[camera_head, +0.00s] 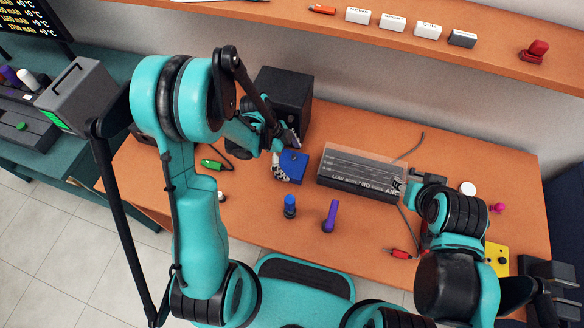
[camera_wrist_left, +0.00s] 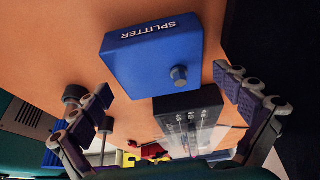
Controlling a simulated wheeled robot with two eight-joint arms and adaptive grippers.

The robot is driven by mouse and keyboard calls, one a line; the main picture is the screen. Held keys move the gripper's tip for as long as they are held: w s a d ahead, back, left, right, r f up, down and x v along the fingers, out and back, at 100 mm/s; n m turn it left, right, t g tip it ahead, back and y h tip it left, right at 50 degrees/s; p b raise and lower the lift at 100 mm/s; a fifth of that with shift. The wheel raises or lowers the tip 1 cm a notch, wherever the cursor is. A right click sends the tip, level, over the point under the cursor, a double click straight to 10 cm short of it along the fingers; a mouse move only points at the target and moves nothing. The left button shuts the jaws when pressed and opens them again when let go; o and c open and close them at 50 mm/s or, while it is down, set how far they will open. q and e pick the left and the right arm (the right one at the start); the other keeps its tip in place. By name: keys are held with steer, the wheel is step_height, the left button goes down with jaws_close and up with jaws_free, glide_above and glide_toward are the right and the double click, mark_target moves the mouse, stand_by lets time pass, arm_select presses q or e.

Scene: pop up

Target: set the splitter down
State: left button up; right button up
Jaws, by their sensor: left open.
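The splitter (camera_head: 292,166) is a blue box with a knob. It rests on the orange table in front of a black speaker box. In the left wrist view the splitter (camera_wrist_left: 150,55) shows its white lettering. My left gripper (camera_head: 284,152) is right by the splitter in the head view. In the left wrist view the fingers of my left gripper (camera_wrist_left: 165,84) are spread wide, one on each side of the splitter, with gaps between. My right gripper (camera_head: 411,185) is at the right end of a long dark device; its fingers are too small to judge.
The long dark device (camera_head: 358,174) with a clear top stands right of the splitter. The black box (camera_head: 283,95) stands behind it. A blue knob piece (camera_head: 290,207), a purple one (camera_head: 330,216) and a green plug (camera_head: 212,164) are nearby. A shelf (camera_head: 480,40) runs above.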

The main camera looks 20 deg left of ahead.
mark_target(292, 176)
arm_select(q)
steer(key=shift+d+f, duration=0.15)
steer(key=shift+f, duration=0.25)
steer(key=shift+r, duration=0.1)
steer(key=c, duration=1.4)
steer(key=shift+o, duration=0.2)
steer(key=shift+r+p, duration=0.35)
steer(key=shift+r, duration=0.1)
steer(key=shift+s+r, duration=0.2)
steer(key=shift+r, duration=0.05)
steer(key=s, duration=0.2)
steer(key=s+p, duration=0.1)
steer(key=shift+s+r+p, duration=0.3)
steer(key=shift+s+r, duration=0.05)
steer(key=shift+r, duration=0.05)
step_height(292, 176, up, 13)
steer(key=p, duration=0.5)
